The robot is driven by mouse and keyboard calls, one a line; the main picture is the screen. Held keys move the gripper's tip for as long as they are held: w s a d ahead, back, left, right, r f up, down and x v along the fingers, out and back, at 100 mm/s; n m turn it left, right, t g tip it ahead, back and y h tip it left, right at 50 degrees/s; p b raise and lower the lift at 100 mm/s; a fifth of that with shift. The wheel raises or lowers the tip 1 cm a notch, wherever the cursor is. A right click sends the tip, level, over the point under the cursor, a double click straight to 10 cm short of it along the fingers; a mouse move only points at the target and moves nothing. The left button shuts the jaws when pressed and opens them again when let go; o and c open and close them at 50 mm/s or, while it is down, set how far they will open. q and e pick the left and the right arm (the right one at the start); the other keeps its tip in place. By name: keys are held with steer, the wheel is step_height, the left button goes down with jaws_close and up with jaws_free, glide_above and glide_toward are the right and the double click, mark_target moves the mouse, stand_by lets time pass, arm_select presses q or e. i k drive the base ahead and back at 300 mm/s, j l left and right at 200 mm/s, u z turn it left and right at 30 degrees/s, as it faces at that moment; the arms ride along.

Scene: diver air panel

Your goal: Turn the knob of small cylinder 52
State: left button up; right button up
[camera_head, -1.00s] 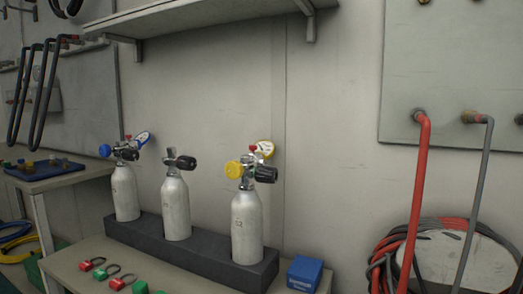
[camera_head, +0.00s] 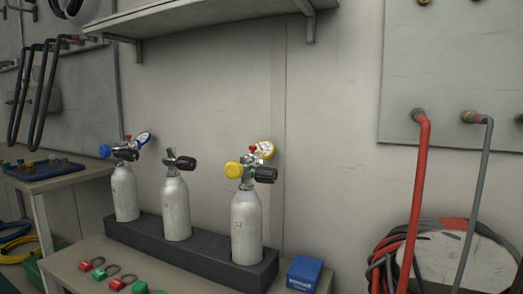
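Three small white cylinders stand upright in a dark rack (camera_head: 190,243) on a bench. The middle cylinder (camera_head: 176,210) has a black knob (camera_head: 186,163) and no gauge. Neither gripper shows in the view.
A blue box (camera_head: 304,275) sits right of the rack. Red and green padlock-like items (camera_head: 120,283) lie on the bench in front. A shelf (camera_head: 200,18) overhangs the cylinders. Red and grey hoses (camera_head: 420,190) hang at the right. A side table (camera_head: 60,180) stands at the left.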

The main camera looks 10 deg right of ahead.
mark_target(264, 174)
steer(key=i+j, duration=0.2)
steer(key=j, duration=0.15)
steer(key=i+j, duration=0.2)
steer(key=j, duration=0.15)
steer(key=i+j+z, duration=0.1)
steer(key=j, duration=0.25)
steer(key=i+j, duration=0.45)
steer(key=j, duration=0.3)
steer(key=l+z, duration=0.1)
